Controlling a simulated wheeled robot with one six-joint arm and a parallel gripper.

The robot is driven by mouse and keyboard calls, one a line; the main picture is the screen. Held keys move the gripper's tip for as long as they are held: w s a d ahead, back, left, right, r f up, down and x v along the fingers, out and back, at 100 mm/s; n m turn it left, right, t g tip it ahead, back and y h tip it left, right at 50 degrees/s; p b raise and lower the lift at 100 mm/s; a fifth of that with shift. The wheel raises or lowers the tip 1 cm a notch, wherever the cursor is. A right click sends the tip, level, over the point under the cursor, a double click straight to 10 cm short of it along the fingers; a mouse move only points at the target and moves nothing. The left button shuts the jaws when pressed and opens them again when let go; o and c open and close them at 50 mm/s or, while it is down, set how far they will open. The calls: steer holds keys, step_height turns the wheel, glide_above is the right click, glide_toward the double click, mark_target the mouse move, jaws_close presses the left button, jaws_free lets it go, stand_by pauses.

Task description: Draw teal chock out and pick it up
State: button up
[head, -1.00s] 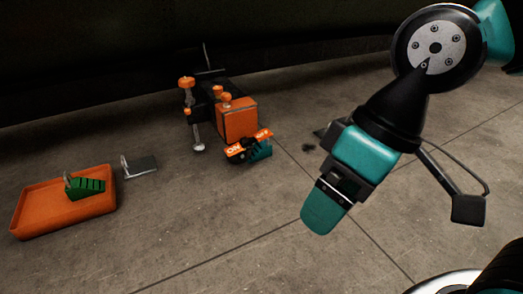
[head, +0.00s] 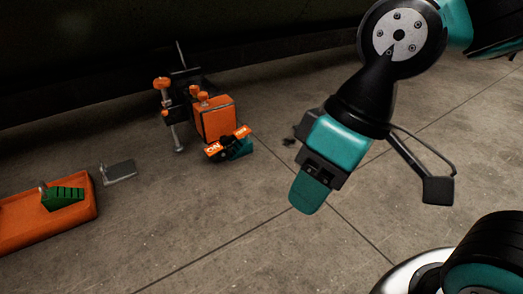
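The teal chock (head: 240,148) is a small wedge on the floor, tucked against the front right of the orange and black machine (head: 215,119). An orange label strip (head: 213,151) reading "ON" lies over or beside it and hides part of it. My gripper (head: 306,195) hangs to the right of the chock and nearer the camera, pointing down and apart from it. Its fingers show nearly edge-on as one teal shape, so their opening cannot be seen. No object shows in it.
An orange tray (head: 22,229) with a green wedge (head: 64,197) in it stands at the left. A grey metal plate (head: 119,173) with an upright tab lies beside it. A dark body (head: 90,50) spans the back. The floor in front is clear.

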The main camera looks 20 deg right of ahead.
step_height(320, 180, up, 29)
steer(key=p, duration=2.8)
